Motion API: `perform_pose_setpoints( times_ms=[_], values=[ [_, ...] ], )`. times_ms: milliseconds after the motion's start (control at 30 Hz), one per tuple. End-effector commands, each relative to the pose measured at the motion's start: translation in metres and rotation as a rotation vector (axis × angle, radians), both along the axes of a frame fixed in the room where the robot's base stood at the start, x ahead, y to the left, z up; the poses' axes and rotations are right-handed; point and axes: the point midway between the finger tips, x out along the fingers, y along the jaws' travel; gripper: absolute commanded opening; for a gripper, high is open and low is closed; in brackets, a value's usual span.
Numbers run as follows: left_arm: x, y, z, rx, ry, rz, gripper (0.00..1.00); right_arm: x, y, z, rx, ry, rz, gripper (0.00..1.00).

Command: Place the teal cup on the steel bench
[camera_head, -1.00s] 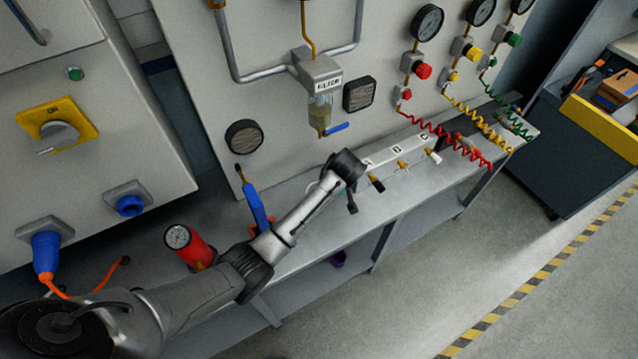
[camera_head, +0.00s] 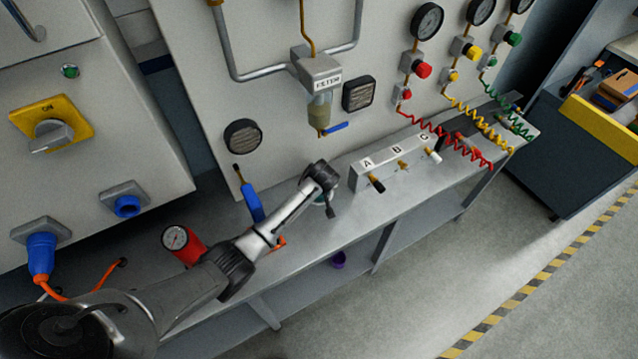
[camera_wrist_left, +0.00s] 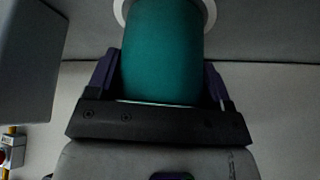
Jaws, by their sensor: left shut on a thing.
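In the left wrist view the teal cup (camera_wrist_left: 162,50) stands between the fingers of my left gripper (camera_wrist_left: 163,85), which is shut on it. A pale rim shows at the cup's top edge in that view. In the head view my left gripper (camera_head: 328,200) is over the steel bench (camera_head: 345,225), left of the A-B-C block. I cannot tell whether the cup touches the bench. My right gripper is not in view.
The white block (camera_head: 396,160) marked A, B, C stands on the bench to the right. A red gauge cylinder (camera_head: 184,245) and a blue-handled tool (camera_head: 252,203) are to the left. A filter (camera_head: 320,95) hangs on the panel behind.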

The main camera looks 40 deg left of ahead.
Motion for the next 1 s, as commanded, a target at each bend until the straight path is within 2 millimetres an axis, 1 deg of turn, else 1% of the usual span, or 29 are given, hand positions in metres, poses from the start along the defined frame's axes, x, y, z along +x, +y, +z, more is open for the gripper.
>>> perform_pose_setpoints(
  times_ms=[200,367,400,600,633,867,1000],
  values=[
    [0.000,0.000,0.001,0.000,-0.002,0.000,0.51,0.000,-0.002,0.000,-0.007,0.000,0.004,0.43],
    [0.000,0.000,-0.003,0.000,-0.001,0.000,0.51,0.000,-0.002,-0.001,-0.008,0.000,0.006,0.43],
    [0.001,0.000,-0.002,0.000,-0.001,0.000,0.78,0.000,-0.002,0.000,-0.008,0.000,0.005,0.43],
    [0.000,0.000,-0.002,0.000,-0.001,0.000,0.97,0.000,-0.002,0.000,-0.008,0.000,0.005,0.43],
    [0.000,0.000,-0.002,0.000,-0.001,0.000,0.99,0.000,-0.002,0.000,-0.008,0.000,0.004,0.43],
    [0.000,0.000,-0.002,0.000,-0.001,0.000,0.99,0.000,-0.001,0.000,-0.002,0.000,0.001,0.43],
    [-0.001,-0.003,0.007,0.000,-0.002,-0.001,0.99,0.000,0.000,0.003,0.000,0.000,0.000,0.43]
  ],
)
